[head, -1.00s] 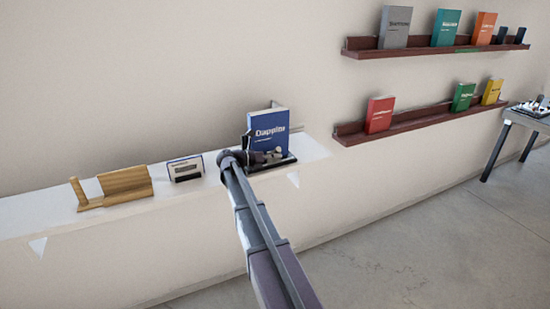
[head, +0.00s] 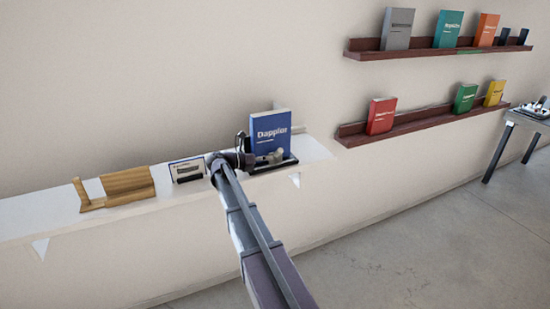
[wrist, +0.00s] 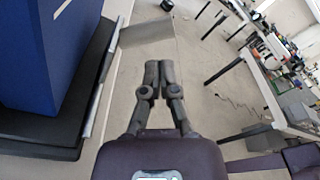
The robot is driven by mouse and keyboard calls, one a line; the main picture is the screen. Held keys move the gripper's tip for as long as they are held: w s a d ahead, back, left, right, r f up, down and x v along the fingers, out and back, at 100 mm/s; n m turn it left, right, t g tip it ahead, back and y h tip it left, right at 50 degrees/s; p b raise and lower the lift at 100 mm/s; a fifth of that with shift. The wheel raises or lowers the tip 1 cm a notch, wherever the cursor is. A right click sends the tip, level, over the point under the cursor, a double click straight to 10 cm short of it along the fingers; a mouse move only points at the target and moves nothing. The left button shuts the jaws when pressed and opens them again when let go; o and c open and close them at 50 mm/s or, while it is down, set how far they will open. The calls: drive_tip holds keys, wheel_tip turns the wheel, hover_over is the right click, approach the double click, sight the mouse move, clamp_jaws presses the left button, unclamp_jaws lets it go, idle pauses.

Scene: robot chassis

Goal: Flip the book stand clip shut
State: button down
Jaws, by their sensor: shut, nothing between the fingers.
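A blue book (head: 268,128) stands upright on a black book stand (head: 288,162) on the white wall shelf. In the wrist view the book (wrist: 45,50) fills the left side, with the black stand base (wrist: 40,130) beneath it. A thin grey strip (wrist: 98,85) runs along the stand's edge; I cannot tell whether it is the clip. My gripper (wrist: 153,66) is shut and empty, to the right of the strip and apart from it in the wrist view. In the head view my gripper is in front of the book's lower part, and my wrist hides the stand's left end.
A small framed card (head: 187,170) and a wooden stand (head: 118,188) sit left on the white shelf (head: 50,218). Two dark red shelves (head: 410,120) with several books hang to the right. A table (head: 530,120) stands farther right. The floor below is clear.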

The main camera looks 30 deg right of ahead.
drive_tip(key=a, duration=0.3)
drive_tip(key=w+a, duration=0.1)
drive_tip(key=a, duration=0.1)
drive_tip(key=shift+a+r, duration=0.25)
drive_tip(key=shift+a, duration=0.1)
drive_tip(key=s+a+f+m+t+y+p, duration=0.1)
drive_tip(key=s+a+f+m+y, duration=0.35)
drive_tip(key=s+m, duration=0.2)
drive_tip(key=s+a+f+m+t+y+p, duration=0.1)
drive_tip(key=s+a+f+m+y, duration=0.35)
drive_tip(key=s+f, duration=0.2)
drive_tip(key=s+a+f+m+y+p, duration=0.1)
drive_tip(key=s+a+f+m+y, duration=0.1)
drive_tip(key=s+a+m+y, duration=0.5)
drive_tip(key=s+a+m, duration=0.4)
drive_tip(key=s+a, duration=0.1)
drive_tip(key=s, duration=0.1)
drive_tip(key=shift+a+f+m+t, duration=0.2)
drive_tip(key=shift+a+m+t, duration=0.1)
drive_tip(key=shift+m, duration=0.1)
